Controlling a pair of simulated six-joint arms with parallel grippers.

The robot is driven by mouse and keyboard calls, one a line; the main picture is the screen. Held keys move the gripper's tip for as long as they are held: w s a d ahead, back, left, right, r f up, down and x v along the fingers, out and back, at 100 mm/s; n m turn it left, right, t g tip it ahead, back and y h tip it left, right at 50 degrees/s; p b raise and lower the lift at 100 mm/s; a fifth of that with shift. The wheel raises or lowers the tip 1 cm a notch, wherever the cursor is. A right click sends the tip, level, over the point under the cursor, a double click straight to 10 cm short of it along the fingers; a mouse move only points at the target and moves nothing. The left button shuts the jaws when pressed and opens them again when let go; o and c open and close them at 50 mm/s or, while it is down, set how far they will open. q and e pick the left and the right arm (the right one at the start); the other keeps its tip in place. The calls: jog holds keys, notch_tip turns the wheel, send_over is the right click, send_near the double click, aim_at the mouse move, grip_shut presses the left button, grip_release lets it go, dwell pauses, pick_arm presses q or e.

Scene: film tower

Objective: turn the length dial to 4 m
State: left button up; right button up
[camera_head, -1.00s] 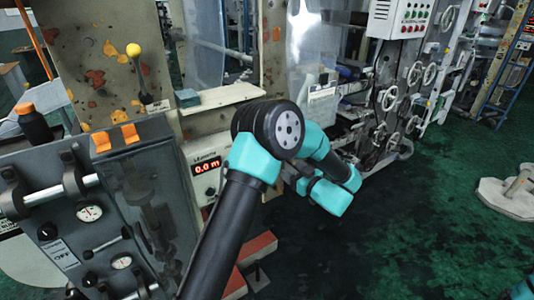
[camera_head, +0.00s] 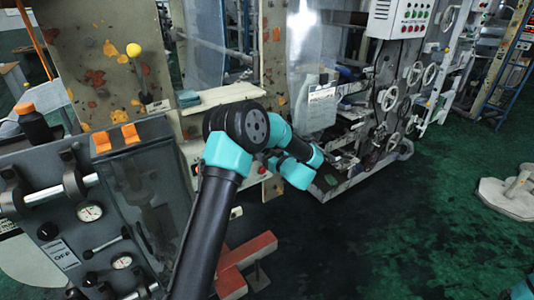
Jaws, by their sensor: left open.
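The cream length panel (camera_head: 190,150) is on the machine at the middle left. My left arm (camera_head: 240,125) stands in front of it and hides its red-digit display. I cannot make out the length dial; it may be behind the arm. My left gripper is open; it is mostly hidden at the far end of the wrist (camera_head: 295,172), and I cannot see clearly what is between its fingers.
A grey control box with gauges (camera_head: 90,212) stands at the left. A yellow-knobbed lever (camera_head: 134,50) rises behind it. Red beams (camera_head: 245,252) lie low beside my arm. A machine with handwheels (camera_head: 390,98) stands at the back right.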

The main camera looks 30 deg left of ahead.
pick_arm(q)
jog(key=c, duration=0.9)
jog(key=shift+n, duration=2.3)
jog(key=shift+c, duration=0.2)
jog(key=o, duration=0.9)
jog(key=shift+o, duration=0.2)
jog(key=v, duration=1.7)
jog(key=shift+r, duration=0.35)
